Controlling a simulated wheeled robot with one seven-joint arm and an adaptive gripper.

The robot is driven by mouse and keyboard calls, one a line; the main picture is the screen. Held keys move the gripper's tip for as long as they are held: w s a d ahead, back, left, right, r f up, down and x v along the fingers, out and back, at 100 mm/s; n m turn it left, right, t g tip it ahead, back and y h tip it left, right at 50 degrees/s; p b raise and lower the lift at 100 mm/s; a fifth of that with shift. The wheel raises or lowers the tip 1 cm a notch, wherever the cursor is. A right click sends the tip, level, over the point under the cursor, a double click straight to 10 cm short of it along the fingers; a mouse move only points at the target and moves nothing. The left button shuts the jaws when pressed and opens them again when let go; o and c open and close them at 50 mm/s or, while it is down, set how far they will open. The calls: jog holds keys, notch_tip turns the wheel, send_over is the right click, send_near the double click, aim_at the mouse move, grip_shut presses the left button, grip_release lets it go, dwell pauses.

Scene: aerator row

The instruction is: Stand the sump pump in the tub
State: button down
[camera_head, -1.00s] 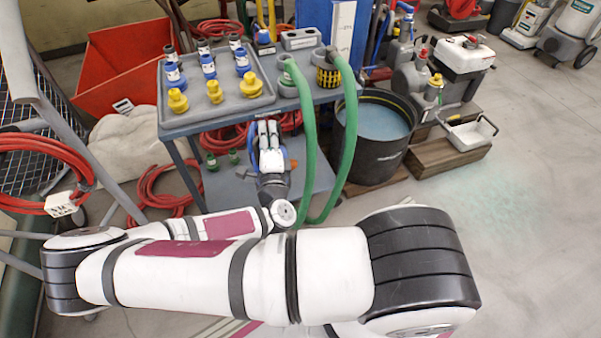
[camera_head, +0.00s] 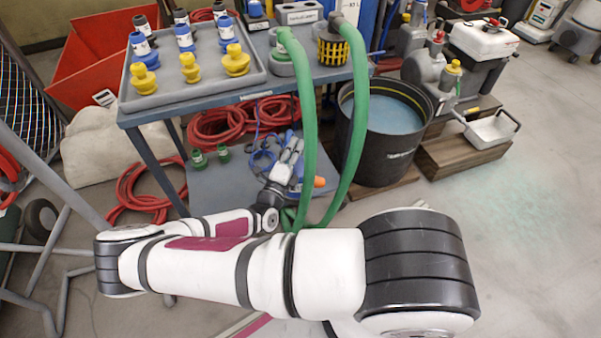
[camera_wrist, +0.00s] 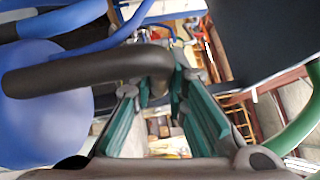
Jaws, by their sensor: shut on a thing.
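The sump pump shows in the wrist view as a rounded blue body (camera_wrist: 50,125) with a black curved handle (camera_wrist: 90,72) and blue cord. My gripper (camera_wrist: 160,92) has its teal-padded fingers shut on the handle's bent end. In the head view my gripper (camera_head: 291,152) is at the lower shelf, between the table legs, with blue cord beside it and an orange piece to its right. The arm hides most of the pump there. I cannot tell if it is clear of the shelf. The black tub (camera_head: 400,165), holding bluish water, stands right of the table.
Green hoses (camera_head: 356,130) loop down from the table between gripper and tub; one shows in the wrist view. The table (camera_head: 200,104) overhangs the lower shelf (camera_head: 222,185). Red hose coils lie left. A wooden step (camera_head: 455,160) stands right of the tub. Floor at right is clear.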

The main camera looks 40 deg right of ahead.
aim_at(298, 161)
jog(key=f, duration=0.1)
jog(key=d+f, duration=0.1)
jog(key=f+b, duration=0.1)
jog(key=shift+w+d+m+g+h, duration=0.15)
jog(key=shift+w+m+g+h, duration=0.15)
jog(key=shift+h, duration=0.1)
jog(key=w+d+f+b, duration=0.2)
jog(key=w+d+b, duration=0.2)
jog(key=w, duration=0.2)
jog(key=w+d+f+b, duration=0.2)
jog(key=w+d+b, duration=0.1)
jog(key=w+d, duration=0.2)
jog(key=shift+w+d+f+b, duration=0.3)
jog(key=shift+w+b, duration=0.1)
jog(key=shift+w, duration=0.55)
jog(key=shift+f, duration=0.15)
jog(key=c, duration=1.6)
grip_release()
jog(key=shift+f, duration=0.15)
